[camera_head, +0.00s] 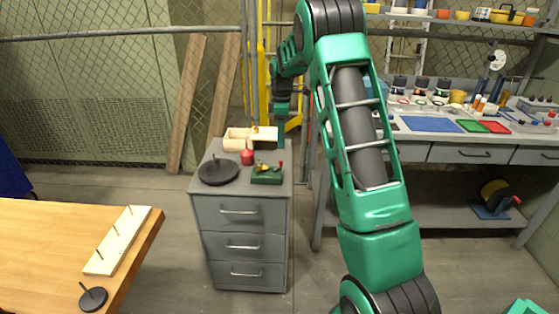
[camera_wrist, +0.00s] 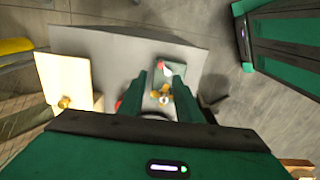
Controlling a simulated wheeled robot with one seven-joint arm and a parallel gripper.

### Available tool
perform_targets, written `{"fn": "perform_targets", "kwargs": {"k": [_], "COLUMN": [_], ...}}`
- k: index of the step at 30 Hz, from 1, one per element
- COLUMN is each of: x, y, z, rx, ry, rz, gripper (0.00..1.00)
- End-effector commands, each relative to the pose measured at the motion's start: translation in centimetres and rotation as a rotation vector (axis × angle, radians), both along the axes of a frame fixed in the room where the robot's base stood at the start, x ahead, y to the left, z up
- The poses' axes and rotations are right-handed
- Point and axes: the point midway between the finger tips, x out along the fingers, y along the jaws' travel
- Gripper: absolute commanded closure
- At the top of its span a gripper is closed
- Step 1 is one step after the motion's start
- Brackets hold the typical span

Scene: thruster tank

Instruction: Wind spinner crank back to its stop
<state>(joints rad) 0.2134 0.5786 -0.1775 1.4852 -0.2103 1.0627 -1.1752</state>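The spinner is a small green base (camera_head: 267,176) with a brass propeller and a red-knobbed crank (camera_head: 280,163), on top of a grey drawer cabinet near its front right corner. In the wrist view the brass propeller (camera_wrist: 162,95) shows between the two fingers and the red knob (camera_wrist: 166,70) just beyond them. My gripper (camera_head: 281,143) points down above the back right of the cabinet top. In the wrist view my gripper (camera_wrist: 164,82) is open, with nothing seen between the fingers at their own height. Part of the spinner is hidden by my gripper in the wrist view.
The grey cabinet (camera_head: 240,240) also bears a black disc with a peg (camera_head: 218,174), a red object (camera_head: 247,157) and a wooden box (camera_head: 236,139) with its brass-knobbed lid (camera_wrist: 64,75). A workbench (camera_head: 420,137) stands right, a wooden table (camera_head: 50,240) at left front.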

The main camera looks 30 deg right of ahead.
Motion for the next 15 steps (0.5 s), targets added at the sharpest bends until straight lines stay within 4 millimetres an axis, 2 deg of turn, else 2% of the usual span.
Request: {"fn": "perform_targets", "kwargs": {"k": [9, 15], "x": [-0.1, -0.1], "y": [0.1, 0.1], "z": [-5.7, -8.2], "rx": [0.001, 0.001], "ry": [0.004, 0.003], "rz": [-0.001, -0.002], "gripper": [0.69, 0.69]}}
